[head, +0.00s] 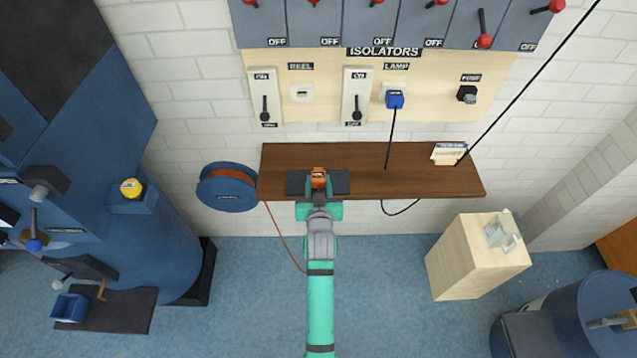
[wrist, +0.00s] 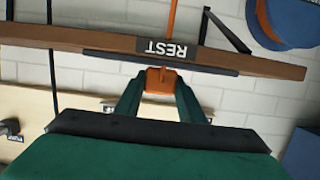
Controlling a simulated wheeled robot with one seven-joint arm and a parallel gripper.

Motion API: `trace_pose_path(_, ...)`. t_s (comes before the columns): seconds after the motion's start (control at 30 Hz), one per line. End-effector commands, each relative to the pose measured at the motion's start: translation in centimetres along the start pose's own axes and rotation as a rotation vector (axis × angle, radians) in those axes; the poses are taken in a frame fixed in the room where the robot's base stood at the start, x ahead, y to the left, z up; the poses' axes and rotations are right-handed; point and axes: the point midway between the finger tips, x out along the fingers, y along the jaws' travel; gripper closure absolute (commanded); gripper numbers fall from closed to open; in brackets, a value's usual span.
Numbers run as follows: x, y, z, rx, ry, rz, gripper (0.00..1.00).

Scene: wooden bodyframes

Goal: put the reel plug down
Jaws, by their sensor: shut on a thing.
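The orange reel plug (head: 318,176) is between the fingers of my gripper (head: 319,192), over or on a dark pad (head: 341,182) on the brown wooden shelf (head: 410,172). In the wrist view my green fingers are shut on the plug (wrist: 160,82), with its orange cord rising past the shelf edge marked REST (wrist: 168,47). I cannot tell whether the plug touches the pad. In the head view the cord (head: 283,237) hangs from the shelf to the floor near the blue reel (head: 227,187).
Above the shelf is a board with the empty REEL socket (head: 301,92), a blue plug (head: 394,99) in the LAMP socket and switches. A card (head: 449,153) stands at the shelf's right. A wooden block (head: 470,255) is lower right. The shelf's middle is clear.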

Motion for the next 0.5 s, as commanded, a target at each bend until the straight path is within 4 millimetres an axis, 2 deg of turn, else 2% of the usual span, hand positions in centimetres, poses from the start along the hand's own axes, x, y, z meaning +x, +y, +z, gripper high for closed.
trace_pose_path(0.13,0.08,0.01,0.26,0.0,0.0,0.0,0.91)
trace_pose_path(0.17,0.07,0.01,0.23,0.0,0.0,0.0,0.57)
trace_pose_path(0.2,0.07,0.01,0.22,0.0,0.0,0.0,0.48)
trace_pose_path(0.5,0.05,0.01,0.17,0.0,0.0,0.0,0.46)
